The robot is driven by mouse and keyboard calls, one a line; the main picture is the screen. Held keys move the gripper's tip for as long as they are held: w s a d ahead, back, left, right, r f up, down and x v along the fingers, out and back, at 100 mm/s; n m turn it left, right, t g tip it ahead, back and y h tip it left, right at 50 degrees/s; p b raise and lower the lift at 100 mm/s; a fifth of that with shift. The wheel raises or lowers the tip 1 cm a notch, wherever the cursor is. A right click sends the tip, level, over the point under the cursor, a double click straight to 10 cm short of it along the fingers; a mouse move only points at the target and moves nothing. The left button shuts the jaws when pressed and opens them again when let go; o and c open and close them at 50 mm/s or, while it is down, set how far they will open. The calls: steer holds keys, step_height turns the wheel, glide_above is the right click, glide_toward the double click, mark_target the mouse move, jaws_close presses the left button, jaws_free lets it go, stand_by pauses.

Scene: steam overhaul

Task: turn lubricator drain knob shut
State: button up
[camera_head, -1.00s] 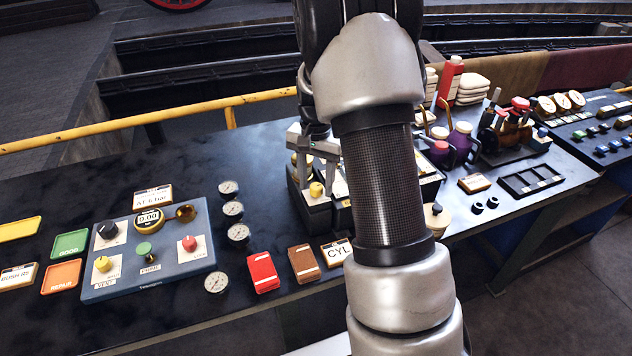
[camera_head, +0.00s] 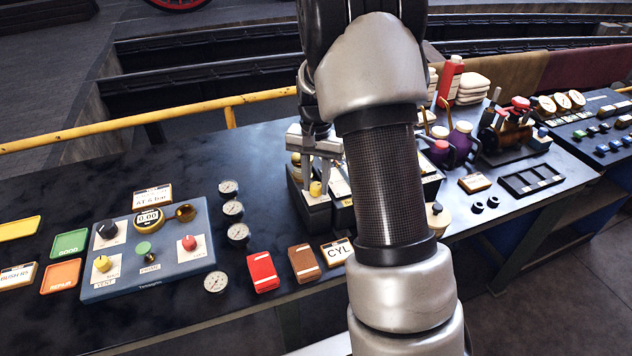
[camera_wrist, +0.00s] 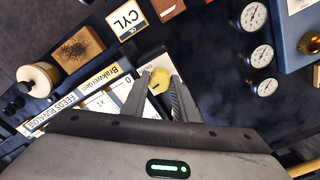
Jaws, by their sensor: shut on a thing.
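The yellow drain knob (camera_head: 316,188) sits on the front of a black box-like lubricator (camera_head: 313,213) near the middle of the bench. My gripper (camera_head: 320,181) reaches down to it from above and behind. In the wrist view the knob (camera_wrist: 160,79) lies between the two fingertips, and the gripper (camera_wrist: 160,86) is shut on it. The fingers hide the knob's sides, so its turned position cannot be told. My arm hides part of the lubricator's right side in the head view.
Several gauges (camera_head: 233,208) and a blue control panel (camera_head: 150,255) lie to the left. Red (camera_head: 262,272) and brown (camera_head: 304,263) blocks and a CYL card (camera_head: 337,252) lie in front. Purple-capped cans (camera_head: 460,140) stand at the right. A yellow rail (camera_head: 150,120) runs behind.

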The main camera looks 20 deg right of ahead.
mark_target(317, 185)
steer(key=n, duration=0.4)
steer(key=shift+b, duration=0.3)
steer(key=n, duration=0.5)
steer(key=shift+d, duration=0.1)
steer(key=n, duration=0.4)
steer(key=shift+r, duration=0.1)
steer(key=shift+n, duration=1.8)
steer(key=o, duration=1.1)
steer(key=shift+c, duration=0.2)
step_height(317, 185, up, 17)
steer(key=p, duration=0.1)
steer(key=shift+r, duration=0.15)
